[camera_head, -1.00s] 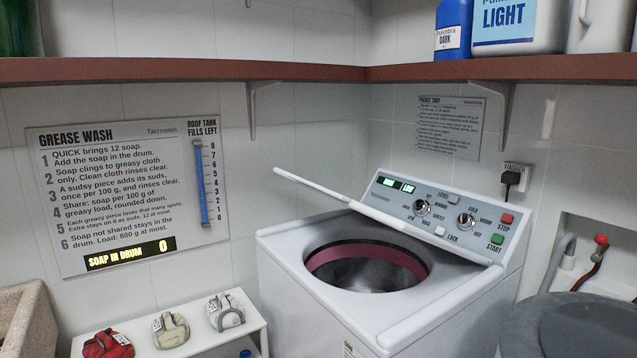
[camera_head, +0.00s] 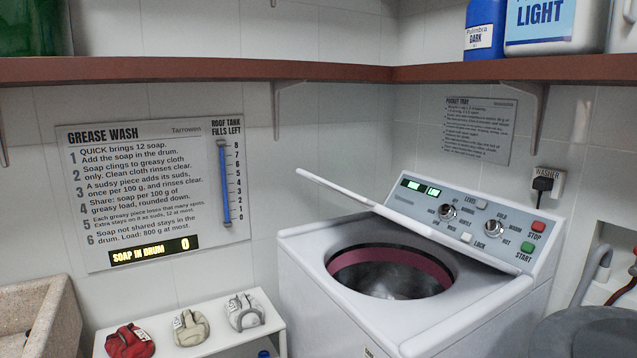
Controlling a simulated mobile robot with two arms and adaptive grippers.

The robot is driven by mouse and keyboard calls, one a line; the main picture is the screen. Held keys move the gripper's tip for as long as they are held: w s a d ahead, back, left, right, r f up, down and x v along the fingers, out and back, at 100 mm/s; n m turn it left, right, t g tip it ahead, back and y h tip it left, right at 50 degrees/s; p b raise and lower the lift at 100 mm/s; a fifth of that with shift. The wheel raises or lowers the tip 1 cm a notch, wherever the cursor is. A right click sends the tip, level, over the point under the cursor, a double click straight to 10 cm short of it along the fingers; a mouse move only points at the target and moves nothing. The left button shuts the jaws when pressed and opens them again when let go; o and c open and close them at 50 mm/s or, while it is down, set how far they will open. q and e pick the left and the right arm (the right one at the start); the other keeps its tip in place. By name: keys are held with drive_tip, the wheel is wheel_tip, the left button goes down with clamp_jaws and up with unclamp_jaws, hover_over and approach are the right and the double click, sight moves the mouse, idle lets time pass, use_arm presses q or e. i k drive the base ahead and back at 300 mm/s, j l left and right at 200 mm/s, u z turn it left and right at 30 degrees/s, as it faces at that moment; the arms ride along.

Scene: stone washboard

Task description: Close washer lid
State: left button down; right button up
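The washer (camera_head: 330,295) is a white top loader at the right of centre. Its lid (camera_head: 390,215) is open, tilted up and leaning back near the control panel (camera_head: 470,215). The round drum opening (camera_head: 390,272) has a dark red inner ring, and something pale shows blurred inside it. The panel has a green display, two knobs, a red STOP button and a green START button. Neither of my grippers is in view.
A low white shelf (camera_head: 250,330) left of the washer holds red, beige and white bundles. A stone basin (camera_head: 45,300) stands at far left, a grey rounded thing (camera_head: 580,332) at lower right. A brown wall shelf (camera_head: 330,72) carries bottles above. The sign's soap counter (camera_head: 155,251) reads 0.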

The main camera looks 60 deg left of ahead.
sight(430, 233)
drive_tip(key=i+j+u, duration=0.1)
drive_tip(key=u, duration=0.3)
drive_tip(key=i+j+u, duration=0.1)
drive_tip(key=u, duration=0.3)
